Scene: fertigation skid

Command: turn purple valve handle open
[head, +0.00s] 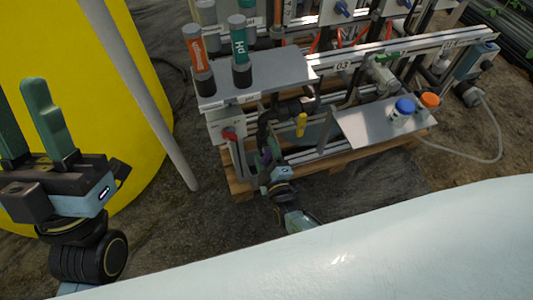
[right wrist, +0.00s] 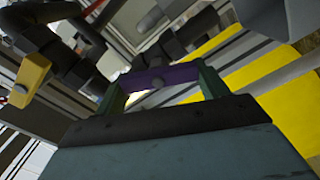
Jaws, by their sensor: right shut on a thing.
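The purple valve handle (right wrist: 160,79) shows in the right wrist view between the two green fingers of my right gripper (right wrist: 162,88). The gripper is shut on it. In the head view my right gripper (head: 268,168) is low at the front of the skid, below the dark pipework (head: 285,108); the purple handle there is small and mostly hidden by the gripper. How far the handle is turned I cannot tell. My left gripper (head: 30,120) is raised at the left of the head view, with its fingers apart and nothing between them.
A yellow valve handle (head: 301,124) hangs close to the right of my right gripper; it also shows in the right wrist view (right wrist: 32,75). A red knob (head: 229,135) is at the left. A large yellow tank (head: 150,80) and a grey pole (head: 150,110) stand left. Bottles with blue (head: 405,106) and orange caps stand right.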

